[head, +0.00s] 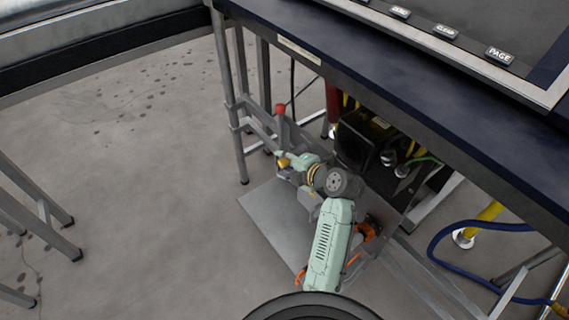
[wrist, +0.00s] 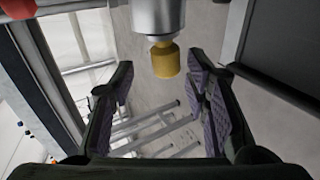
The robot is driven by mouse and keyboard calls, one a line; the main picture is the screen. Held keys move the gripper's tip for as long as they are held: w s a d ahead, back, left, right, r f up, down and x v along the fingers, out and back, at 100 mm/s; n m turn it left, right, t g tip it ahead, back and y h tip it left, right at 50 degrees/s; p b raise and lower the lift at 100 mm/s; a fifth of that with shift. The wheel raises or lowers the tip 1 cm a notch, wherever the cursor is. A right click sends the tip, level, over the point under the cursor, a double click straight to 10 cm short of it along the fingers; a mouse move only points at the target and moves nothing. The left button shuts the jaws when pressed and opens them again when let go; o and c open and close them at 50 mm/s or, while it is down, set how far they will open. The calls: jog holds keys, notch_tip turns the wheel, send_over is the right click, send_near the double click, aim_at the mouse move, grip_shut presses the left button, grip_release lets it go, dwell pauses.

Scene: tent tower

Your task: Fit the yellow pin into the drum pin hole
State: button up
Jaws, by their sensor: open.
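The yellow pin (wrist: 166,60) shows in the wrist view, at the end of a grey metal cylinder (wrist: 158,18) that comes in from the top. My gripper (wrist: 161,70) is open, with one ridged finger pad to the left of the pin and one to the right. Gaps show on both sides, and neither pad seems to touch it. In the head view the yellow pin (head: 284,162) is a small spot just left of my gripper (head: 292,160), under the bench edge. The drum pin hole cannot be made out. I cannot tell how deep the pin sits.
A dark blue bench top (head: 400,85) with a control panel overhangs my arm. A red knob (head: 280,110) stands behind the gripper. A black box (head: 358,140) and a blue hose (head: 470,226) lie to the right. Open floor (head: 130,170) is at left.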

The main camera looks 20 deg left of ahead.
jog(key=v, duration=1.2)
dwell(0.4)
